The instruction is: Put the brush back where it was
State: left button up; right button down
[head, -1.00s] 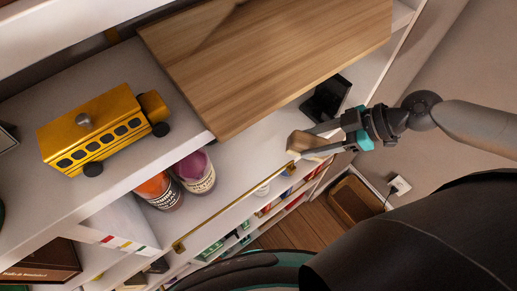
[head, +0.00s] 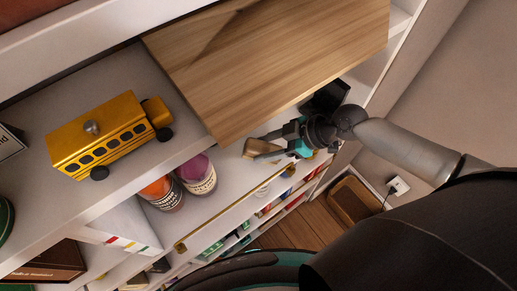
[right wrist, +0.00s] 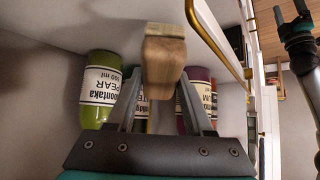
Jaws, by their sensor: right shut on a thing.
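The brush (head: 264,150) has a wooden body and a pale bristle edge. My right gripper (head: 275,146) is shut on it, over the lower shelf (head: 228,166) just in front of the wooden board's edge. In the right wrist view the brush (right wrist: 164,62) sticks out beyond the two fingers of the right gripper (right wrist: 162,88), bristle end away from the palm. I cannot tell whether the brush touches the shelf. My left gripper does not show.
A wooden board (head: 280,60) overhangs the shelf. A yellow toy bus (head: 105,135) stands on the upper shelf at left. Orange (head: 161,193) and purple (head: 197,174) bottles stand left of the brush; a green bottle (right wrist: 100,90) shows beyond the gripper. A brass rail (head: 222,214) edges the shelf.

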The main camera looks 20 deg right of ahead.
jog(key=shift+w+a+f+p, duration=0.1)
jog(key=shift+a+f+p, duration=0.2)
jog(key=shift+w+a+r+g+h+p, duration=0.15)
jog(key=shift+a+r+g+h+p, duration=0.15)
jog(key=shift+h+p, duration=0.55)
jog(key=shift+w+a+g+h+p, duration=0.15)
jog(key=shift+a+g+h+p, duration=0.2)
jog(key=shift+h+p, duration=0.6)
jog(key=shift+d+f, duration=0.2)
jog(key=shift+f, duration=0.95)
jog(key=shift+c, duration=1.4)
grip_release()
jog(key=shift+f, duration=0.1)
